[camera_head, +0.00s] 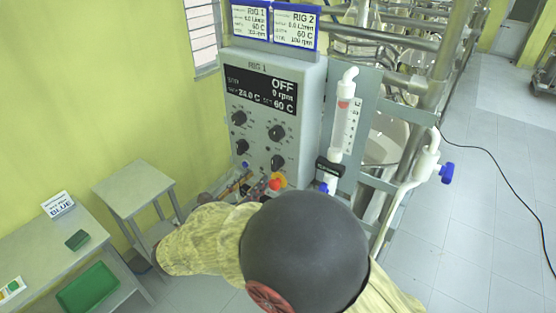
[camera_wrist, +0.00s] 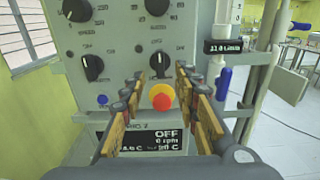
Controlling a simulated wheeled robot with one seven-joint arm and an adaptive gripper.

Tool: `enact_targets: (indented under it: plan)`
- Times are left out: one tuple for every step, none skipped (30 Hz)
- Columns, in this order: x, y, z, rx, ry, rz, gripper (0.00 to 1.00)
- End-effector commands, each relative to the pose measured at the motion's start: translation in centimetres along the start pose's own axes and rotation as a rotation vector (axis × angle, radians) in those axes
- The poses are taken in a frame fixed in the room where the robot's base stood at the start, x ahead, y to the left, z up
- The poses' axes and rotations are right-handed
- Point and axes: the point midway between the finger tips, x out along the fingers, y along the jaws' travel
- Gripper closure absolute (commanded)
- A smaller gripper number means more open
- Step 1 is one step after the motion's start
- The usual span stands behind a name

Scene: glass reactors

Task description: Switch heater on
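The grey RIG 1 control box (camera_head: 310,100) stands ahead with a black display (camera_head: 262,90) reading OFF, 0 rpm, a temperature near 24 C and 60 C. Below are black knobs in two rows, with the lower left knob (camera_wrist: 92,67) and lower right knob (camera_wrist: 160,63) clear in the wrist view. Their small labels are unreadable, so I cannot tell which is the heater's. A blue button (camera_wrist: 102,99) and a red-and-yellow button (camera_wrist: 161,97) sit beneath. My gripper (camera_wrist: 157,86) is open and empty, its fingers either side of the lower right knob and red button; contact is unclear.
Metal frames and glassware are behind. A small table (camera_head: 133,187) and a bench (camera_head: 40,250) are at left. Floor is open at right, with a black cable (camera_head: 508,185).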

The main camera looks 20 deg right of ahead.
Motion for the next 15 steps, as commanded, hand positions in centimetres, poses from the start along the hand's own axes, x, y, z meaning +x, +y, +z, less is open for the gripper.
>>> enact_targets:
  plan:
    - [0.3,-0.1,0.0,-0.005,0.001,-0.002,0.69]
    - [0.6,-0.1,0.0,-0.007,0.002,-0.003,0.69]
    - [1.1,-0.1,0.0,-0.007,0.002,-0.004,0.69]
    - [1.4,-0.1,0.0,-0.007,0.002,-0.004,0.69]
    - [1.9,-0.1,0.0,-0.007,0.002,-0.004,0.69]
    - [2.5,-0.1,0.0,-0.006,0.003,-0.005,0.69]
    - [3.0,-0.2,0.0,-0.006,0.003,-0.005,0.69]
    - [3.5,-0.2,0.0,-0.006,0.003,-0.006,0.69]
    - [4.1,-0.1,0.0,-0.006,0.003,-0.005,0.69]
    - [4.6,-0.1,0.0,-0.005,0.004,-0.005,0.69]
    - [5.0,-0.2,0.0,-0.005,0.004,-0.005,0.69]
    - [5.6,-0.2,0.0,-0.005,0.004,-0.005,0.69]
    - [6.0,-0.1,0.0,-0.005,0.004,-0.004,0.69]
    - [6.3,-0.2,0.0,-0.005,0.004,-0.005,0.69]
    - [6.7,-0.1,0.0,-0.005,0.005,-0.004,0.69]
